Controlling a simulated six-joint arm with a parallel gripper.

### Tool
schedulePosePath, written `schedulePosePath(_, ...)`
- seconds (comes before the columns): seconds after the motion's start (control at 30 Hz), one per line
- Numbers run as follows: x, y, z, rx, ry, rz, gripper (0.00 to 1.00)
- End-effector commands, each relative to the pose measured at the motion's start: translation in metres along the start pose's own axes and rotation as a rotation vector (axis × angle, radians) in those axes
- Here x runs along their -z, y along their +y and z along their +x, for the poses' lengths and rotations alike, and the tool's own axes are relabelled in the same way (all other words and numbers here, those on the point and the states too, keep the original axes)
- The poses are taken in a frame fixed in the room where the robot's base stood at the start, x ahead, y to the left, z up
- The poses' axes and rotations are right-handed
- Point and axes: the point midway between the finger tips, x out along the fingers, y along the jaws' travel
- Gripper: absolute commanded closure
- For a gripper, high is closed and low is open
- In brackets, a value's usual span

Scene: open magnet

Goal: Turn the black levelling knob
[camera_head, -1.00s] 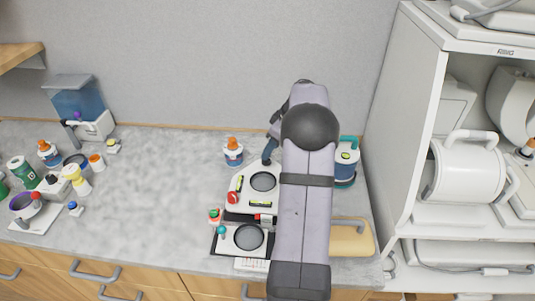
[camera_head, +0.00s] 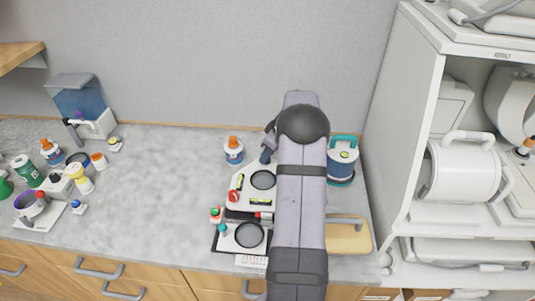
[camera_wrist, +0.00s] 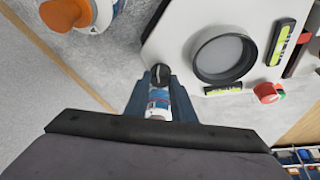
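The black levelling knob (camera_wrist: 160,74) is a small round knob at the edge of the white device plate (camera_wrist: 185,22) in the wrist view. My gripper (camera_wrist: 160,83) has its two blue-grey fingers on either side of the knob, tips close to it. Whether the fingers touch it cannot be told. A white and blue labelled object (camera_wrist: 158,104) shows between the fingers, nearer the palm. In the head view the white device (camera_head: 240,183) stands on the bench, and my gripper (camera_head: 268,150) is at its back edge. My arm hides its right part and the knob.
The device carries a round dark-rimmed window (camera_wrist: 224,58), yellow-green vials (camera_wrist: 281,42) and a red knob (camera_wrist: 268,92). An orange-capped bottle (camera_head: 234,152) stands close behind left. A blue-teal container (camera_head: 342,160) is right of my arm. Bench space left of the device is clear.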

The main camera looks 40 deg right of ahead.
Motion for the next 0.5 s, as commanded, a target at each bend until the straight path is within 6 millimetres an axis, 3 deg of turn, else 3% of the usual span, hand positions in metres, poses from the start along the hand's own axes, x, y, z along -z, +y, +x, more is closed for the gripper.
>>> schedulePosePath(0.5,-0.0006,-0.0011,0.0022,-0.059,-0.005,0.133,1.00)
